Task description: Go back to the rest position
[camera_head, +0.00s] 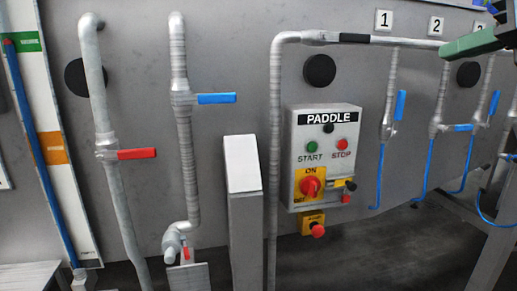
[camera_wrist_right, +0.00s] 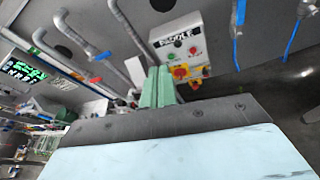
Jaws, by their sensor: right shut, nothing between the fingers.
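My right gripper (camera_head: 474,44) shows at the upper right of the head view, its green fingers pointing left in front of the wall. In the right wrist view its two green fingers (camera_wrist_right: 158,88) lie together, shut and empty. They point toward the grey PADDLE control box (camera_head: 325,160), which also shows in the wrist view (camera_wrist_right: 182,50). I cannot tell how far the fingers are from the box. My left gripper is in neither view.
Grey pipes carry a red-handled valve (camera_head: 136,154) and a blue-handled valve (camera_head: 216,99). A white-topped post (camera_head: 243,165) stands left of the box. Blue hoses (camera_head: 380,178) hang below the numbered valves at the right. Dark floor (camera_head: 360,262) lies below the box.

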